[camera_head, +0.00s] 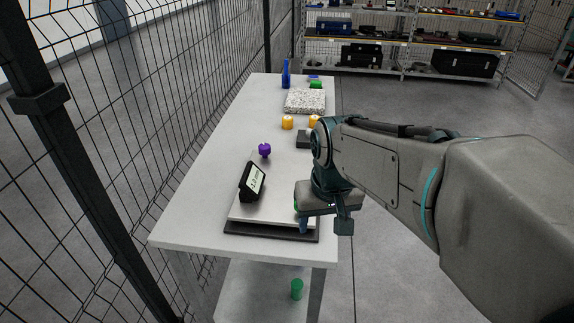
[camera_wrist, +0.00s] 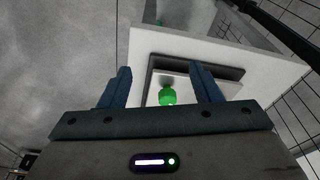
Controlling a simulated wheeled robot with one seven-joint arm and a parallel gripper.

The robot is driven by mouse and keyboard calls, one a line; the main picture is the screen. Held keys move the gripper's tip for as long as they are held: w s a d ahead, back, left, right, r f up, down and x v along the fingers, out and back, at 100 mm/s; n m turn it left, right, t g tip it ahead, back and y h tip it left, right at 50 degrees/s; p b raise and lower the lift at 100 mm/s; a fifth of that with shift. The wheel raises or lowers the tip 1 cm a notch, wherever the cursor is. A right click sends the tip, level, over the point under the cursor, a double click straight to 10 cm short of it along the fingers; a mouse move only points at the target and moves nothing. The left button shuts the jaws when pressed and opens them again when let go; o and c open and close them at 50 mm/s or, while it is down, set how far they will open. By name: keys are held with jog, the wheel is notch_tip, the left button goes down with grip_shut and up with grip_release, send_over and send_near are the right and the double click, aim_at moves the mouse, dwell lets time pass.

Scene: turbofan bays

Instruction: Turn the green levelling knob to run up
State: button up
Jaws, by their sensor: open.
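The green levelling knob (camera_wrist: 167,97) shows in the wrist view between my gripper's two blue fingers, a little beyond them. It stands by the edge of a white-topped device on a dark base plate (camera_wrist: 228,73). In the head view, my gripper (camera_head: 324,224) is over the right front corner of that device (camera_head: 262,212). There the knob is mostly hidden behind my gripper, with only a sliver of green showing. My gripper (camera_wrist: 162,88) is open, with a finger on either side of the knob in the picture. I cannot tell whether either finger touches it.
A tilted black display (camera_head: 251,181) stands on the device. Behind are a purple knob-like piece (camera_head: 264,150), orange pieces (camera_head: 287,122), a speckled slab (camera_head: 305,101) and a blue bottle (camera_head: 286,74). A mesh fence runs along the table's left side. A green cylinder (camera_head: 297,289) is below the tabletop.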

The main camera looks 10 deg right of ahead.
jog(key=w+r+g+p, duration=0.1)
jog(key=w+r+p, duration=0.15)
jog(key=w, duration=0.55)
jog(key=w+r+g+p, duration=0.1)
jog(key=w+r+p, duration=0.15)
jog(key=w, duration=0.45)
notch_tip(320, 180, down, 14)
jog(key=shift+a+f+p, duration=0.1)
jog(key=shift+p, duration=0.8)
jog(key=c, duration=1)
